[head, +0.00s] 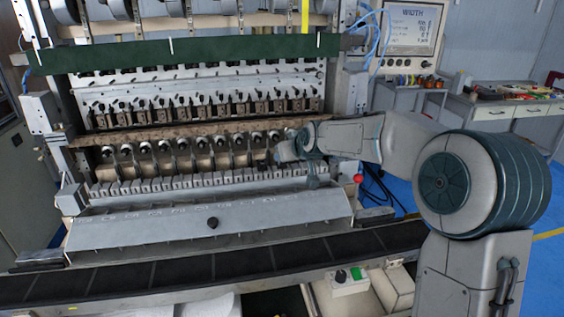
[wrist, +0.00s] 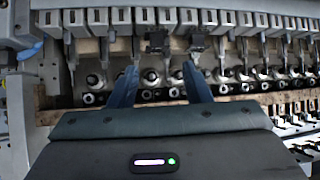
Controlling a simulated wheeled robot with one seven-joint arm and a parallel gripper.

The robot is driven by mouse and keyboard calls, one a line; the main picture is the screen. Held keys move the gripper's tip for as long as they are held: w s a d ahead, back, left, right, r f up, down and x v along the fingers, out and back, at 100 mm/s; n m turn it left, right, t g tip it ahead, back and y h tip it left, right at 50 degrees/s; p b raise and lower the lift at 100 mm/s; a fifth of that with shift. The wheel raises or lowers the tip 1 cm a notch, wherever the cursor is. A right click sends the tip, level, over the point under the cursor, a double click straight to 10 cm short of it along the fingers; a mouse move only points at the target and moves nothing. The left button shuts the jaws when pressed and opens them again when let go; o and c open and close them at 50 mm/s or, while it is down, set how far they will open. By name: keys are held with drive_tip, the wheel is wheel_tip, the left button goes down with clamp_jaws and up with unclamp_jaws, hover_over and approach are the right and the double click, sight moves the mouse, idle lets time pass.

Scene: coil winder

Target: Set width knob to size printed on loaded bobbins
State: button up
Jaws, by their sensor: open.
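A row of dark round bobbin-like parts with pale rims (head: 190,142) runs across the middle of the coil winder; it also shows in the wrist view (wrist: 150,76). No printed size is readable on them. A screen headed WIDTH (head: 411,30) stands at the upper right; its smaller lines are too blurred to read. A black knob (head: 212,222) sits on the sloping front cover, and another dark knob (head: 340,276) is on a small box below; I cannot tell which sets width. My gripper (wrist: 160,66) is open and empty, its two blue fingers before the bobbin row.
A row of grey blocks (head: 200,181) lies just below the bobbins. A dark belt (head: 190,271) crosses the front. A red ball-ended part (head: 358,178) is right of my gripper. A bench with coloured items (head: 515,92) stands at the back right.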

drive_tip(key=shift+d+p+x, duration=0.1)
drive_tip(key=shift+p+x, duration=0.45)
drive_tip(key=shift+x, duration=1.5)
drive_tip(key=shift+d+p+x, duration=0.15)
drive_tip(key=shift+p+x, duration=0.35)
drive_tip(key=shift+x, duration=1.55)
drive_tip(key=shift+f, duration=0.15)
drive_tip(key=c, duration=0.8)
